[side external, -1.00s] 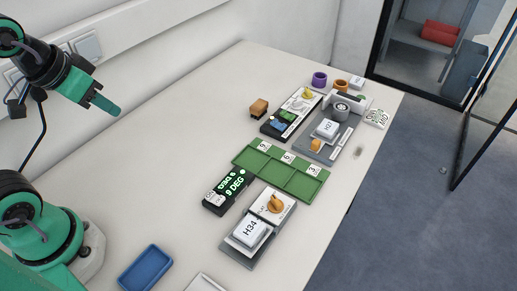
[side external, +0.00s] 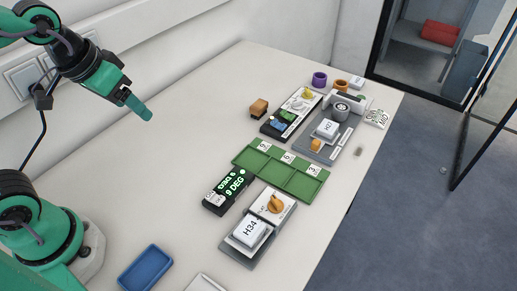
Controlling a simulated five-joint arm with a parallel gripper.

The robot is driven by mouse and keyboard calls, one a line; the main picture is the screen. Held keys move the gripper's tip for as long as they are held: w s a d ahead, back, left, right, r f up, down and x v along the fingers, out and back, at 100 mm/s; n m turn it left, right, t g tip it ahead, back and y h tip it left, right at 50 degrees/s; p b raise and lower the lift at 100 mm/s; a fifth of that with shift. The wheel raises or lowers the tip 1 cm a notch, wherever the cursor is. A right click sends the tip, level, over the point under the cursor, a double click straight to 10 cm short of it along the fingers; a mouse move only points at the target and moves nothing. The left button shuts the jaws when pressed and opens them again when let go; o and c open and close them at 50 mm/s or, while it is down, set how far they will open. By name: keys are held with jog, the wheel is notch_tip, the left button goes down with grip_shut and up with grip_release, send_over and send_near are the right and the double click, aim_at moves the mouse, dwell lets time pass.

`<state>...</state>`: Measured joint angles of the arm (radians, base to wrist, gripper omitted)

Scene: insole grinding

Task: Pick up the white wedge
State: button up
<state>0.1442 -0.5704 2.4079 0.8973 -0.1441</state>
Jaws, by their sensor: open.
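My gripper (side external: 138,107) is at the upper left, in the air above the bare left part of the table and far from the small parts. Its green fingers point down and right, with nothing seen between them. A small pale piece (side external: 297,104) sits between a yellow piece (side external: 307,94) and a green piece (side external: 287,116) on a long dark-edged tray (side external: 269,130) at the back. It may be the white wedge, but it is too small to make out its shape.
A green three-bay tray (side external: 283,176) with number cards lies mid-table. Near it are a black display (side external: 228,191) reading 9 DEG and a grey fixture with a white H34 block (side external: 250,231). A white H27 block (side external: 327,128) stands farther back. A blue tray (side external: 146,267) is in front.

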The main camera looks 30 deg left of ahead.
jog(key=w+d+f+g, duration=0.1)
jog(key=w+d+f, duration=0.1)
jog(key=d, duration=0.4)
jog(key=w+d+f+g, duration=0.2)
jog(key=w+d+f, duration=0.1)
jog(key=d, duration=0.4)
jog(key=g, duration=0.2)
send_over(250, 228)
jog(key=shift+y, duration=0.3)
notch_tip(250, 228, down, 8)
jog(key=shift+w+a+r, duration=0.1)
jog(key=shift+a, duration=0.05)
jog(key=shift+d+f, duration=0.2)
jog(key=shift+f, duration=3.95)
jog(key=c, duration=1.1)
jog(key=shift+o, duration=0.2)
jog(key=shift+r, duration=0.15)
notch_tip(250, 228, up, 10)
